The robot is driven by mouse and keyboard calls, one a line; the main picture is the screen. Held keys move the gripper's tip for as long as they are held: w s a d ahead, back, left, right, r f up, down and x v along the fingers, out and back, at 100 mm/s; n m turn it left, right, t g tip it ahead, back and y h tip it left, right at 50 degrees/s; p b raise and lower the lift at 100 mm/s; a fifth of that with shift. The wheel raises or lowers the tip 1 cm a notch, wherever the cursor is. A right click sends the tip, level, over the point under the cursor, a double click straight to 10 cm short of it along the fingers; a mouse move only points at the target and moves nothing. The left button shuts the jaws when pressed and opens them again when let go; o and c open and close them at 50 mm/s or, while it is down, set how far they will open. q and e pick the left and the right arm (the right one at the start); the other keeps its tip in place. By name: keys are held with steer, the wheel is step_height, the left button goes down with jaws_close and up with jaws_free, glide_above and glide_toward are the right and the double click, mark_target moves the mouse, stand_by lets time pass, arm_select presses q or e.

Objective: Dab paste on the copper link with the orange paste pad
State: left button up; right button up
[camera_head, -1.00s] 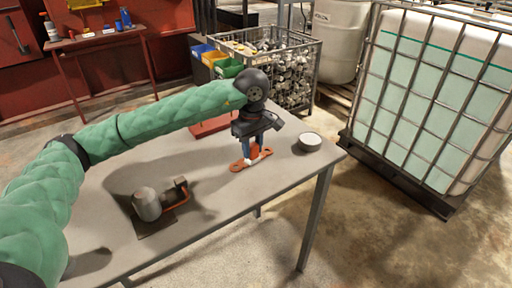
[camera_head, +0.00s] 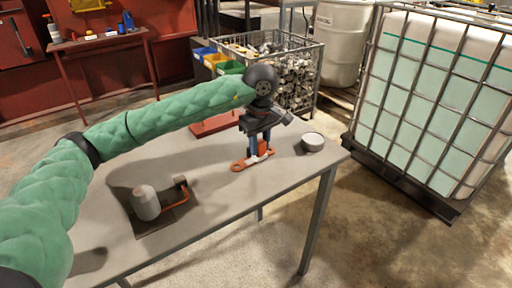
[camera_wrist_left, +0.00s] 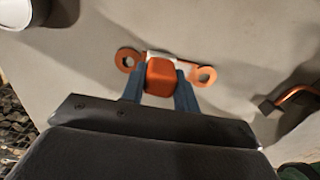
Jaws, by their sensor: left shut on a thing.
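The copper link (camera_head: 240,166) lies flat on the table, a flat orange bar with a ring at each end; in the left wrist view its ringed ends (camera_wrist_left: 204,76) show on both sides of the gripper. A whitish patch shows along its middle. My left gripper (camera_head: 260,154) points down over the link, its blue fingers shut on the orange paste pad (camera_wrist_left: 160,76). The pad (camera_head: 264,147) is over the link's middle, at or close to its surface; I cannot tell whether they touch. My right gripper is not in view.
A round white-topped tin (camera_head: 312,141) stands at the table's right end. A grey cylinder with a copper pipe (camera_head: 147,203) sits on a dark plate at the front left. A red tray (camera_head: 212,126) lies at the back edge. Bare table (camera_head: 215,207) shows in front of the link.

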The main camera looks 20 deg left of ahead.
arm_select(q)
steer(key=shift+s+a, duration=0.1)
steer(key=shift+s+a+r+b, duration=0.1)
steer(key=shift+s+a+b, duration=0.3)
steer(key=shift+s, duration=0.2)
steer(key=shift+s+a+r+b, duration=0.1)
steer(key=shift+s+a+b, duration=0.3)
steer(key=shift+s, duration=0.2)
steer(key=shift+w+d+f+b, duration=0.1)
steer(key=shift+w+d+b, duration=0.35)
steer(key=shift+w, duration=0.2)
steer(key=shift+w+d+f+b, duration=0.1)
steer(key=shift+w+d+b, duration=0.3)
steer(key=shift+w, duration=0.25)
steer(key=shift+r, duration=0.15)
steer(key=shift+r+p, duration=0.9)
steer(key=shift+r, duration=2.5)
